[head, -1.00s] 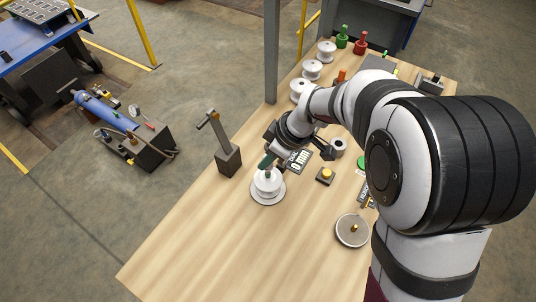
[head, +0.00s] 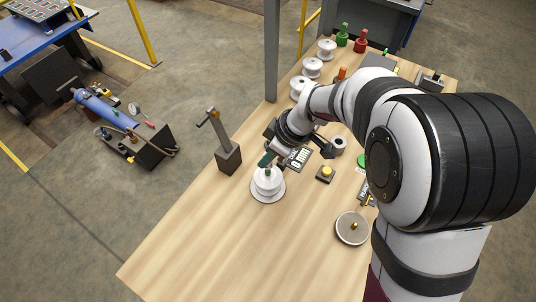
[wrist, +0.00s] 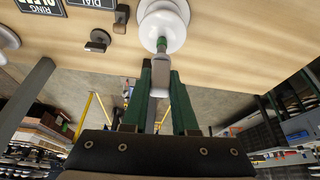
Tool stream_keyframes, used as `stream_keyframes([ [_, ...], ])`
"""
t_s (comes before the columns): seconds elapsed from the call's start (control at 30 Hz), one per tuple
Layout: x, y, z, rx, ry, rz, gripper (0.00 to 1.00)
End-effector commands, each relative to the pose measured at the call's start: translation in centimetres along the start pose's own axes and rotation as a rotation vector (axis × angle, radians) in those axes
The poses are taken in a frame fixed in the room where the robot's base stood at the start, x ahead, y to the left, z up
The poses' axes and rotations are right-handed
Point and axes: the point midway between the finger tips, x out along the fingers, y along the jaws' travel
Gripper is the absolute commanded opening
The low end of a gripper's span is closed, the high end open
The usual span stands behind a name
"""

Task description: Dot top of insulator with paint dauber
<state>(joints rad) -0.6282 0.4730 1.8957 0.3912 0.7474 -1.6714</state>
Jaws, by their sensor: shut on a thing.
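A white insulator stack (head: 267,187) stands upright on a pale round base on the wooden table in the head view. It shows upside down at the top of the wrist view (wrist: 163,24). My gripper (wrist: 160,72), with dark green fingers, is shut on the paint dauber (wrist: 161,55), which has a grey body and a green end. The dauber's green end is at the top of the insulator; I cannot tell whether they touch. In the head view my gripper (head: 267,158) is just above the stack, and the dauber is mostly hidden.
A dark post with a hammer-like top (head: 228,157) stands left of the stack. A dial sign (head: 297,160) and a yellow-button block (head: 326,174) are to the right. A round plate (head: 352,229) lies at front right. The table's front left is clear.

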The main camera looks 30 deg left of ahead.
Motion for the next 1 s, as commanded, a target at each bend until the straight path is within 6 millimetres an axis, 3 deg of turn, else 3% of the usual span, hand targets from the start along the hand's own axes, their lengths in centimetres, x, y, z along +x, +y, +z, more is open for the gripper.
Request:
stream_keyframes([
  [0.5, -5.4, 0.0, -2.3, -0.001, 0.002, 0.002, 0.00],
  [0.87, -6.0, 0.0, -2.5, 0.000, -0.001, 0.000, 0.00],
  [1.0, -6.9, 0.6, -1.6, 0.055, 0.000, 0.026, 0.00],
])
